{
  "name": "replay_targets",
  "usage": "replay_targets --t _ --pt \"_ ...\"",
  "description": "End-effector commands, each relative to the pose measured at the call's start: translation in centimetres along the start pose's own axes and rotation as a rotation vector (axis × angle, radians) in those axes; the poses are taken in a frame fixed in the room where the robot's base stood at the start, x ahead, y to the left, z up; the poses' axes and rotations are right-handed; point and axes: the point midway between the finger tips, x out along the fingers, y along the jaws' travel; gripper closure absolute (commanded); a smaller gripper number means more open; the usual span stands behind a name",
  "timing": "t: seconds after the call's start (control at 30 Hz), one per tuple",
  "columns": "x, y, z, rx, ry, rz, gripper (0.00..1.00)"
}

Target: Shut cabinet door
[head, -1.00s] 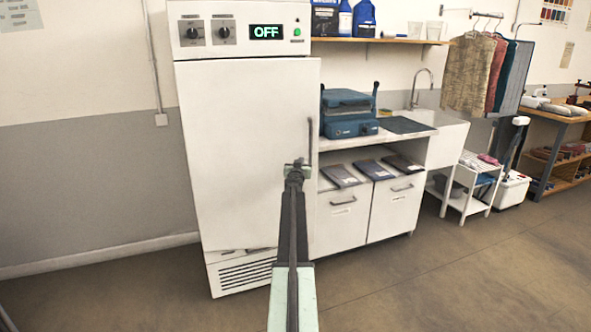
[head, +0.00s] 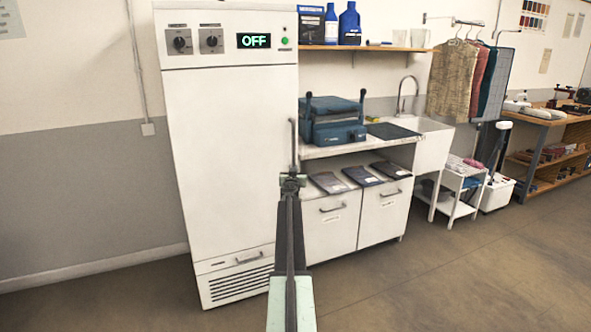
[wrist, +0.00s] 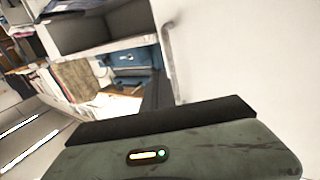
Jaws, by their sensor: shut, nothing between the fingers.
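The tall white cabinet (head: 175,20) stands left of centre in the head view, with a lit OFF display. Its white door (head: 225,160) looks flush with the front, with no gap visible along its right edge. The door's long vertical handle (head: 293,145) is at that edge. My gripper (head: 291,178) is shut and empty, in front of the lower end of the handle; whether it touches the door cannot be told. In the wrist view the door (wrist: 230,50) fills the right side, with the handle (wrist: 172,65) beyond the gripper's dark body; the fingertips are not clear there.
A white shelf cart (head: 458,190) and hanging garments (head: 452,80) are further right. The floor (head: 430,285) at front right is clear.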

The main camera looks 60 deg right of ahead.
Motion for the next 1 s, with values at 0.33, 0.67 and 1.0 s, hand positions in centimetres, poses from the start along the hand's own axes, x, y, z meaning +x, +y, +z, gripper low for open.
replay_targets --t 0.33,0.67,1.0 --pt "-7.7 4.3 0.0 0.0 0.0 0.002 1.0" --pt "-8.8 5.1 0.0 0.0 0.0 0.002 1.0" --pt "-9.3 -1.3 0.0 0.0 0.0 -0.064 1.0"
